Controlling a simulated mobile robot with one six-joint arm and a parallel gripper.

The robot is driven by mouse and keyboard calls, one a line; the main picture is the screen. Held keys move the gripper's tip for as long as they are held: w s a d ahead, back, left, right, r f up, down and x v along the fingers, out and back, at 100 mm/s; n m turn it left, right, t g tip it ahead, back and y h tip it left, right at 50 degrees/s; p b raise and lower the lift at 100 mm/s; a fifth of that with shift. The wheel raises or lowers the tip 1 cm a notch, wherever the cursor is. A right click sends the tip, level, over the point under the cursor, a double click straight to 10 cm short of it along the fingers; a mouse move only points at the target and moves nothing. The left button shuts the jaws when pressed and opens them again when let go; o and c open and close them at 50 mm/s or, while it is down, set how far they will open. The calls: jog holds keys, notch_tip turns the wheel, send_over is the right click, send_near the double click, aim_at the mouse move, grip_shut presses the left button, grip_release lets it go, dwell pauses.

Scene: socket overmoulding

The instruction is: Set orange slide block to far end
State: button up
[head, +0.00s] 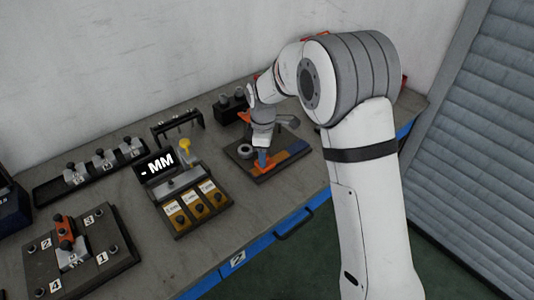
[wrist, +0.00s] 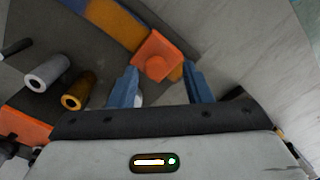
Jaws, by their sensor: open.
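The orange slide block (wrist: 158,60), with a round knob on top, sits on a track with a yellow-orange stretch (wrist: 112,22) and a blue stretch. In the wrist view it lies just ahead of and between my blue fingertips. My gripper (wrist: 160,72) is open, one finger to each side of the knob; I cannot tell whether they touch the block. In the head view my gripper (head: 262,157) points down over the near left end of the track, and the block (head: 261,169) shows partly beneath it. The blue stretch (head: 298,146) lies toward the right end.
The track is on a dark plate (head: 270,178). Grey and brass cylinders (wrist: 45,72) stand near it in the wrist view.

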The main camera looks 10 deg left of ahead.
notch_tip(320, 180, up, 7)
jog(key=shift+r, duration=0.25)
dwell(0.4)
jog(key=shift+d+r, duration=0.15)
jog(key=shift+d, duration=0.05)
jog(key=s+d+r+m+t, duration=0.1)
jog(key=s+d+r+m, duration=0.35)
jog(key=d, duration=0.35)
jog(key=s+d+r+m, duration=0.3)
jog(key=s+d+m, duration=0.25)
jog(key=d, duration=0.25)
jog(key=s+d+m, duration=0.4)
jog(key=s, duration=0.3)
jog(key=s+d+f+m+t, duration=0.1)
jog(key=s+d+m, duration=0.3)
jog(key=s, duration=0.4)
jog(key=shift+d+f+m+t, duration=0.2)
jog(key=shift+d+m+t, duration=0.1)
jog(key=shift+d, duration=0.25)
